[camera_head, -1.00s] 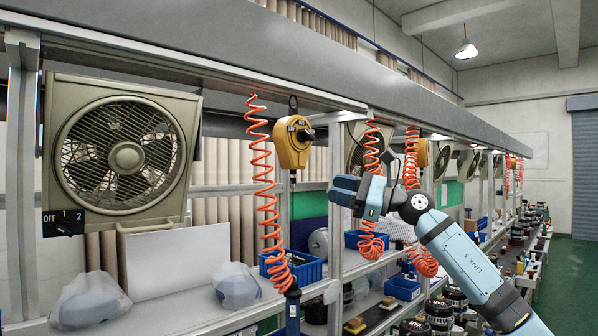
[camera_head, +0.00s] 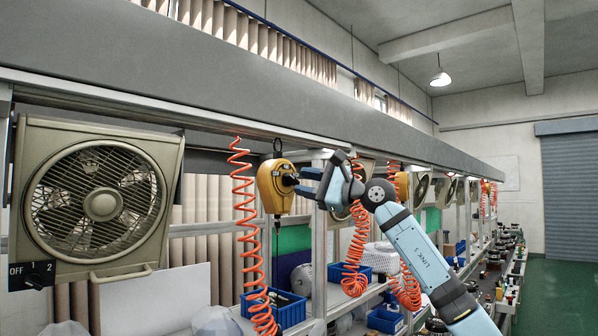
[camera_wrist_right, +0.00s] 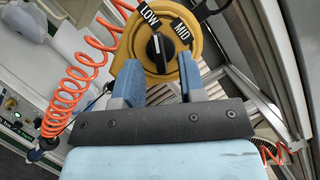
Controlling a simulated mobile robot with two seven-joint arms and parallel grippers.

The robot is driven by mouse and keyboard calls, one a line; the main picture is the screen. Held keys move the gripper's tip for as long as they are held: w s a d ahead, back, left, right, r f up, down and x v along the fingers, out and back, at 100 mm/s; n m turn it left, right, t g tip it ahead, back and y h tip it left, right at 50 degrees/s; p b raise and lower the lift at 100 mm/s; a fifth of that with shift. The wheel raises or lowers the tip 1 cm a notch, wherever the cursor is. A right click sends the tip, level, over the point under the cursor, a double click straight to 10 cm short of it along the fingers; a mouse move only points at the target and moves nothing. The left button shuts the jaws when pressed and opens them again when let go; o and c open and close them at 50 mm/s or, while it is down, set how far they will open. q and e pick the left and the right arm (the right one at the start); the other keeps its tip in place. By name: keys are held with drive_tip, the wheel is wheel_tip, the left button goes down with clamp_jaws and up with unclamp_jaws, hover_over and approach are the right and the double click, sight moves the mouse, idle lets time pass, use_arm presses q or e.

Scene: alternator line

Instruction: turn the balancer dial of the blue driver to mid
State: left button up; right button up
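The yellow balancer (camera_head: 275,186) hangs from the overhead rail by a dark hook, with a thin cable below it. Its black dial (camera_wrist_right: 158,48) faces my right gripper in the right wrist view, with LOW and MID labels above it. The dial's white mark points upward, roughly between the two labels. My right gripper (camera_head: 308,182) is open; its blue fingers (camera_wrist_right: 158,72) straddle the near side of the dial, and I cannot tell whether they touch it. A blue and dark tool end (camera_wrist_right: 42,147), probably the driver, hangs by the orange coil. My left gripper is out of view.
An orange coiled hose (camera_head: 245,215) hangs just left of the balancer. A large fan (camera_head: 100,205) stands further left, with a switch box (camera_head: 32,275) below. Rail posts (camera_head: 319,240) and blue bins (camera_head: 285,310) are below and behind. The green aisle (camera_head: 560,285) is clear.

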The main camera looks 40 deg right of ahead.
drive_tip(key=shift+x, duration=1)
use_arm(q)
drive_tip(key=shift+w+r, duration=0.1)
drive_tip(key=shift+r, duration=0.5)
use_arm(e)
clamp_jaws()
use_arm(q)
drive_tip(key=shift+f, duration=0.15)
